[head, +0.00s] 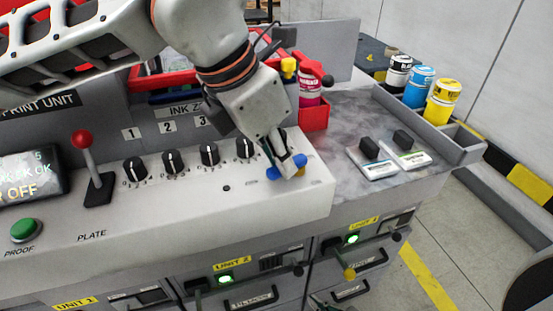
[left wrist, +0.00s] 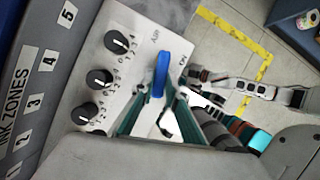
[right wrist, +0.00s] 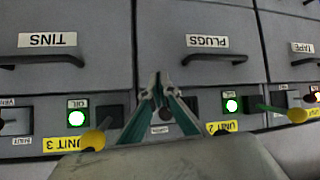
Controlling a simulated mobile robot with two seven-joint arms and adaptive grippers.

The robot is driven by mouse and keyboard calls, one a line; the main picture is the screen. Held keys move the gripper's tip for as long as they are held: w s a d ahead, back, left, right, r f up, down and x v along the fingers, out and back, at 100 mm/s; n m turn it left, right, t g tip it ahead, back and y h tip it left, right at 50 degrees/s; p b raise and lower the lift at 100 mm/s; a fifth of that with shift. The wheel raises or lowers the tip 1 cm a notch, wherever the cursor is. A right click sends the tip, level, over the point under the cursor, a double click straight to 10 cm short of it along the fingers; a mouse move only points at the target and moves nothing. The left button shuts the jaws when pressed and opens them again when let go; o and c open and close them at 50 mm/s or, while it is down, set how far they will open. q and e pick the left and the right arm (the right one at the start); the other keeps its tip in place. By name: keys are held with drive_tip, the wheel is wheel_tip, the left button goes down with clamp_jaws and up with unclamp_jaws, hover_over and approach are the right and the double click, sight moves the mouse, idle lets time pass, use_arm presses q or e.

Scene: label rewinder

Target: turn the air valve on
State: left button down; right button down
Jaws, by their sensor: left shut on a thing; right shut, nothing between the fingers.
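The air valve is a blue lever handle (head: 273,174) at the right end of the sloped control panel, with a blue end also showing right of the fingers. The left wrist view shows the handle (left wrist: 161,72) lengthwise between the "AIR" and "ON" lettering. My left gripper (head: 287,166) comes down from above and is shut on the handle; its fingertips show on both sides of it in the left wrist view (left wrist: 164,95). The exact finger contact is partly hidden. My right gripper (right wrist: 159,85) is shut and empty in front of the drawer fronts, well below the valve.
Dark knobs (head: 209,153) line the panel left of the valve. A red-knobbed plate lever (head: 84,140) and green proof button (head: 25,230) are farther left. Drawer handles (right wrist: 215,59) and yellow-tipped levers (right wrist: 93,139) stick out near my right gripper.

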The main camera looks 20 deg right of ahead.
use_arm(q)
drive_tip(key=shift+s+d+f+n+t+b, duration=0.1)
drive_tip(key=shift+s+n+t+b, duration=0.1)
drive_tip(key=shift+n, duration=0.3)
drive_tip(key=shift+s+d+n+t+b, duration=0.1)
drive_tip(key=shift+n+t+b, duration=0.1)
drive_tip(key=shift+n, duration=0.3)
drive_tip(key=n, duration=0.1)
drive_tip(key=s+n+t+y+b, duration=0.1)
drive_tip(key=n, duration=0.1)
drive_tip(key=shift+d, duration=0.35)
drive_tip(key=shift+s+d+n+t+y, duration=0.15)
drive_tip(key=shift+n, duration=0.45)
drive_tip(key=shift+s+d+n+t+y, duration=0.1)
drive_tip(key=shift+n+t+y, duration=0.05)
drive_tip(key=shift+n, duration=0.45)
drive_tip(key=shift+s+d+n+b, duration=0.1)
drive_tip(key=shift+d+n+b, duration=0.15)
drive_tip(key=shift+n, duration=0.45)
drive_tip(key=shift+r, duration=0.2)
drive_tip(key=shift+y, duration=0.3)
drive_tip(key=c, duration=2)
unclamp_jaws()
